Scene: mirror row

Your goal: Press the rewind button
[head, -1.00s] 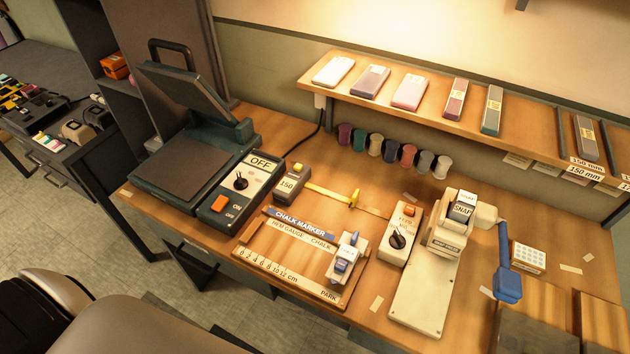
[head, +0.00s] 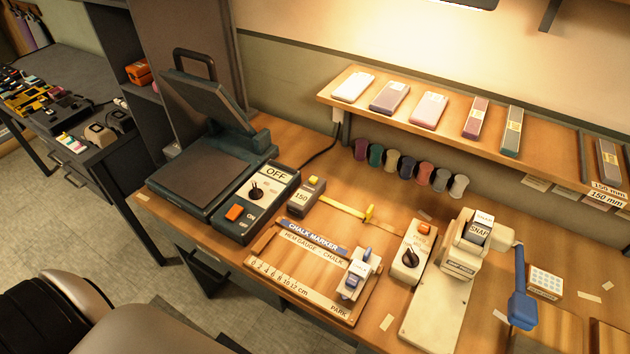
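No button with a readable rewind label shows in the head view. A heat press with a raised lid has a control panel (head: 256,199) with an OFF display, a black knob and an orange switch (head: 235,213). A small grey 150 box (head: 303,201) with a yellow-green top part stands to its right, beside a yellow tape or rule (head: 340,207). A cream box (head: 409,262) farther right has an orange button (head: 423,229) above a black knob; its small label is too blurred to read. Neither of my grippers is in view.
A chalk marker board (head: 297,279) lies at the bench's front. A cream snap press (head: 432,310) with a blue lever (head: 521,300) stands at right. Thread spools (head: 408,167) hang below a wall shelf (head: 400,126). A dark side table (head: 60,90) with small devices is at far left.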

